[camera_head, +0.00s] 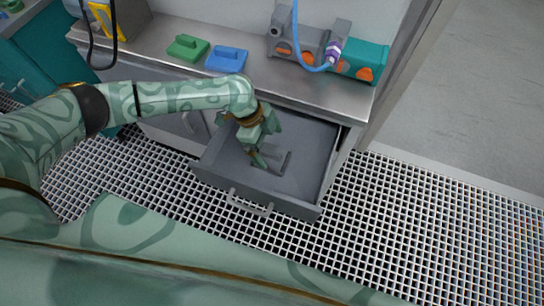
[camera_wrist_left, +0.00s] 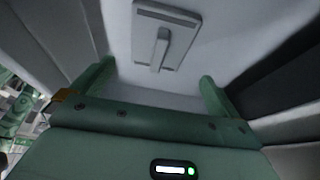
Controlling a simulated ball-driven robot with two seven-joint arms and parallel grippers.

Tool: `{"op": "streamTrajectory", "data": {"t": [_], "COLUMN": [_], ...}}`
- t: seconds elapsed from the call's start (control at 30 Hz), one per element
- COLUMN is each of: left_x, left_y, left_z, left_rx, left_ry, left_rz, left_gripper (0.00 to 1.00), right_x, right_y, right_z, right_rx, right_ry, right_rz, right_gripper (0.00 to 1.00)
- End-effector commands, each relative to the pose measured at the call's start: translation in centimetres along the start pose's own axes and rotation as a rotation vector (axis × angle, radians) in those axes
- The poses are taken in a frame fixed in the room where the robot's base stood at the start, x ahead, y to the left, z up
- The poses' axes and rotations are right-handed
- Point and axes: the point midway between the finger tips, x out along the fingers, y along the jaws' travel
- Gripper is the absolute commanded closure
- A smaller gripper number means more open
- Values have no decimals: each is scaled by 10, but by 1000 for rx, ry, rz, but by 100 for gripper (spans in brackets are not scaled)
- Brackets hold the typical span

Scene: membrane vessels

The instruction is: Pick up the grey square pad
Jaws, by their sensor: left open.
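The grey square pad (camera_head: 284,161) lies on the floor of the open grey drawer (camera_head: 305,183). In the left wrist view the pad (camera_wrist_left: 181,15) shows at the top with a raised bar handle on its face. My left gripper (camera_head: 262,158) reaches down into the drawer, just left of the pad in the head view and partly covering it. In the left wrist view the gripper (camera_wrist_left: 155,80) has its two green fingers apart, with nothing between them. The pad lies ahead of the fingertips, apart from them. My right gripper is not in view.
The drawer's walls stand close around the gripper, with a handle (camera_head: 248,204) on its front. On the metal counter (camera_head: 160,42) above are a green pad (camera_head: 187,48), a blue pad (camera_head: 227,60) and grey and teal devices (camera_head: 362,62) with a blue hose. The grated floor is clear.

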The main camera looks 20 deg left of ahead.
Motion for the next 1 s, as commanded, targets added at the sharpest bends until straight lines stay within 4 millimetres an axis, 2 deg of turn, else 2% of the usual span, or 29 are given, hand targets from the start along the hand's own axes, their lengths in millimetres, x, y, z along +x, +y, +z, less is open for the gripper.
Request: {"op": "streamTrajectory", "data": {"t": [0.2, 0.3, 0.53, 0.57, 0.7, 0.73, 1.0], "left_x": [34, 48, 49, 49, 49, 49, 47], "left_y": [5, 4, 3, 3, 3, 3, 3], "left_z": [11, 10, 9, 9, 9, 9, 8], "left_rx": [-3, -1, -1, -1, -1, -1, 0], "left_ry": [0, 0, -1, -1, -1, -1, -1], "left_rz": [5, 3, -2, -1, -1, -1, -1], "left_gripper": [0, 0, 0, 3, 42, 46, 46], "right_x": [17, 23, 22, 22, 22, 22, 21], "right_y": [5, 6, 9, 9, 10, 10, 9], "right_z": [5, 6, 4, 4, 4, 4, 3], "right_rx": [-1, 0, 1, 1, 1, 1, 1], "right_ry": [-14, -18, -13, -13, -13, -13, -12], "right_rz": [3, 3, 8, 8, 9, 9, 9], "right_gripper": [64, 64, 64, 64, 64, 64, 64]}}
